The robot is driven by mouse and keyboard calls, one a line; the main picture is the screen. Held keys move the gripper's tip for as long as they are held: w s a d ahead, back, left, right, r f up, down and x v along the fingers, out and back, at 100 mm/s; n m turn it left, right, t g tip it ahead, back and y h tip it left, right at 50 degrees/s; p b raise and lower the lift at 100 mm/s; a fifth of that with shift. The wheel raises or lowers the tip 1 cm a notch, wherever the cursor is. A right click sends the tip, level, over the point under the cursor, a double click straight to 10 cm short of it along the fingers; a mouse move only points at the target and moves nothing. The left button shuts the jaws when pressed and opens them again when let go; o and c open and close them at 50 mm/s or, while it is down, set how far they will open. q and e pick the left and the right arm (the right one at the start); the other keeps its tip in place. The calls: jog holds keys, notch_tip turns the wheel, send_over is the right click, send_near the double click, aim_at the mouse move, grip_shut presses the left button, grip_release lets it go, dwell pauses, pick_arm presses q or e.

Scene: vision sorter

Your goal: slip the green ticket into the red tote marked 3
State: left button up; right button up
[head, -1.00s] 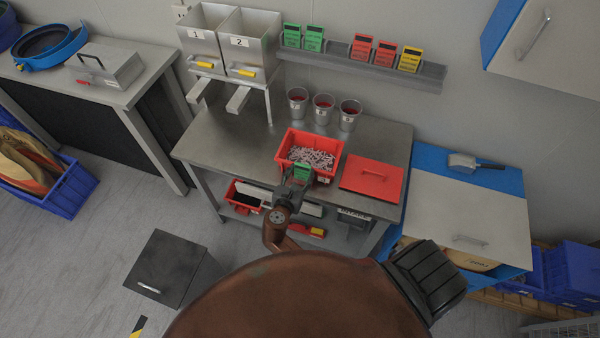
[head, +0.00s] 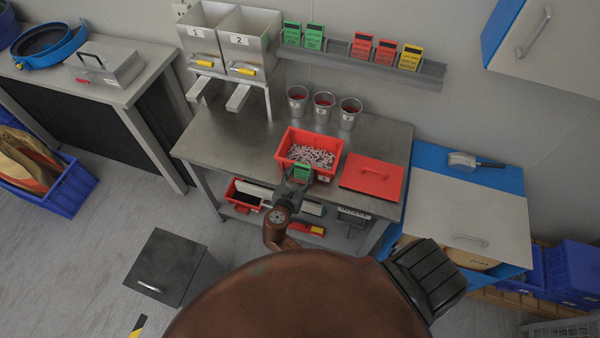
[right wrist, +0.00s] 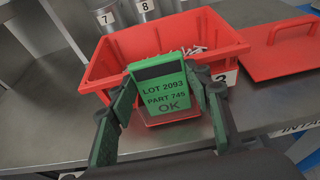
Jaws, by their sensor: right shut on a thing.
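The green ticket (head: 303,170), printed LOT 2093, PART 745, OK, is upright between the fingers of my right gripper (head: 298,176). The right wrist view shows the ticket's (right wrist: 163,92) face with a dark finger on each side. The red tote (head: 333,157) stands on the steel bench, full of small pale parts. Its label 3 (right wrist: 231,78) is on the front wall, right of the ticket. The ticket is in front of that wall; its lower edge overlaps a frame-like pocket there, and I cannot tell whether it is inside. My left gripper is out of view.
A red lid (head: 372,179) lies right of the tote. Several metal cups (head: 323,106) stand behind it. Steel bins marked 1 and 2 (head: 248,42) stand at the back left. A wall rail (head: 345,66) holds other tickets. The bench left of the tote is clear.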

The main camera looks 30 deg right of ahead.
jog(key=o, duration=1)
jog(key=shift+o, duration=0.2)
notch_tip(320, 180, up, 8)
jog(key=p, duration=0.9)
dwell(0.9)
dwell(0.4)
